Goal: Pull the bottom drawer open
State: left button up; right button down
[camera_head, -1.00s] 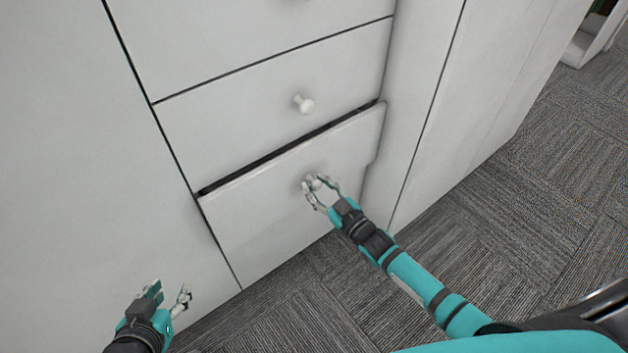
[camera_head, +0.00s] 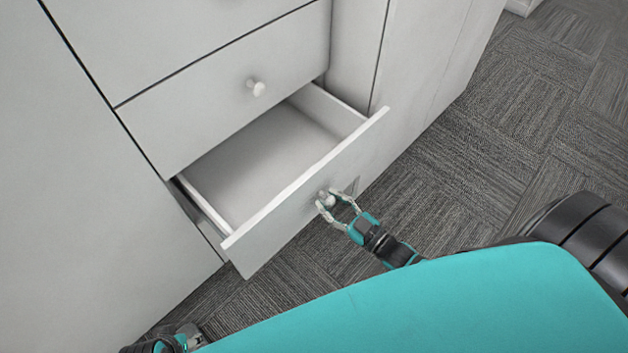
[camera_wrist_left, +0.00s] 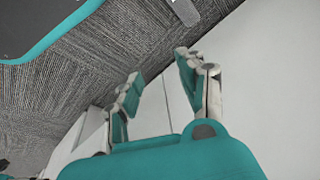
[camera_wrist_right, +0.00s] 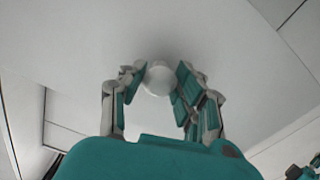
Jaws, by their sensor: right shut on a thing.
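The white bottom drawer (camera_head: 300,205) is pulled well out of the cabinet, and its empty inside shows in the head view. My right gripper (camera_head: 330,200) is shut on the drawer's round white knob (camera_head: 325,197). In the right wrist view the knob (camera_wrist_right: 158,78) sits between the two fingers of my right gripper (camera_wrist_right: 158,88), against the drawer front (camera_wrist_right: 230,60). My left gripper shows only partly at the bottom left edge of the head view. In the left wrist view my left gripper (camera_wrist_left: 158,75) has its fingers apart with nothing between them.
The closed drawer above has its own white knob (camera_head: 257,88). Flat white cabinet fronts (camera_head: 90,200) stand on both sides. Grey carpet tile (camera_head: 480,150) lies clear to the right of the open drawer. My teal body covers the bottom of the head view.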

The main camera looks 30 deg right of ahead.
pick_arm(q)
notch_tip(320, 180, down, 8)
jog(key=s+p, duration=0.1)
jog(key=shift+s+p, duration=0.4)
pick_arm(e)
jog(key=v, duration=0.9)
jog(key=shift+r, duration=0.1)
jog(key=c, duration=0.9)
grip_release()
pick_arm(q)
jog(key=shift+g, duration=0.3)
pick_arm(e)
jog(key=v, duration=1.2)
